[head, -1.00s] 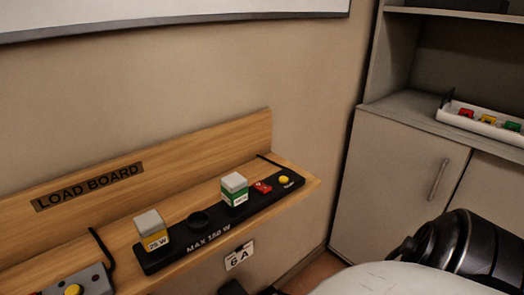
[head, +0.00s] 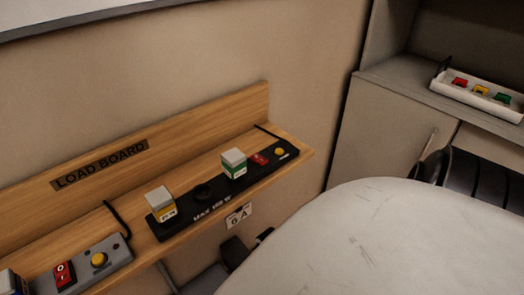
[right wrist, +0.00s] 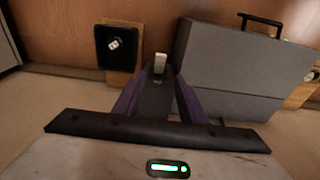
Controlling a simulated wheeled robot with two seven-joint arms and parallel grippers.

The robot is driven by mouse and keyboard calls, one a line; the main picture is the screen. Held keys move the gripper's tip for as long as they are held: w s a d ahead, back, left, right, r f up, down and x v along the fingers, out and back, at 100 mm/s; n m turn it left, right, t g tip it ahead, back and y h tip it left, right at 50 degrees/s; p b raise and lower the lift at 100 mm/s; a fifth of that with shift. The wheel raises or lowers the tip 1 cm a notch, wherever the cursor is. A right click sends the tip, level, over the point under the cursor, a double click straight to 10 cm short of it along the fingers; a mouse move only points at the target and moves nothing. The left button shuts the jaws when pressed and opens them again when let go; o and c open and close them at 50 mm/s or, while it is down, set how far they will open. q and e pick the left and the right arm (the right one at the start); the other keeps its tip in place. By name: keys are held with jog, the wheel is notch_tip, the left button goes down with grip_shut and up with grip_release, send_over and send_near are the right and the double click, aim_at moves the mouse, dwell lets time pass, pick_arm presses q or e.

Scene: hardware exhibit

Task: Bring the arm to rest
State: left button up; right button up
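In the head view a large pale piece of my own arm (head: 370,245) fills the lower right, with a black joint at its right. In the right wrist view my right gripper (right wrist: 160,68) shows dark, purple-edged fingers pointing forward, with a small light grey piece at their tip. I cannot tell whether that piece is part of the gripper or whether the fingers are apart. It points toward a brown wall, beside a large grey box (right wrist: 235,75). My left gripper is not in view.
A wooden shelf (head: 200,105) labelled LOAD BOARD carries a black strip (head: 204,192) with a yellow-banded block (head: 160,200) and a green-banded block (head: 233,163). A grey switch box (head: 85,270) is at left. A white tray (head: 478,100) with coloured pieces sits on the cabinet (head: 380,135).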

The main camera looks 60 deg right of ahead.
jog(key=shift+r, duration=0.1)
dwell(0.6)
jog(key=s+a+r+n+t+y, duration=0.1)
jog(key=s+a+r+n+t, duration=0.1)
jog(key=a+r, duration=0.7)
jog(key=s+a+r+n+t+y, duration=0.1)
jog(key=a+r+t, duration=0.4)
jog(key=a+r, duration=0.5)
jog(key=a+n+y, duration=0.1)
jog(key=a+n, duration=0.1)
jog(key=a, duration=0.2)
jog(key=shift+s, duration=0.35)
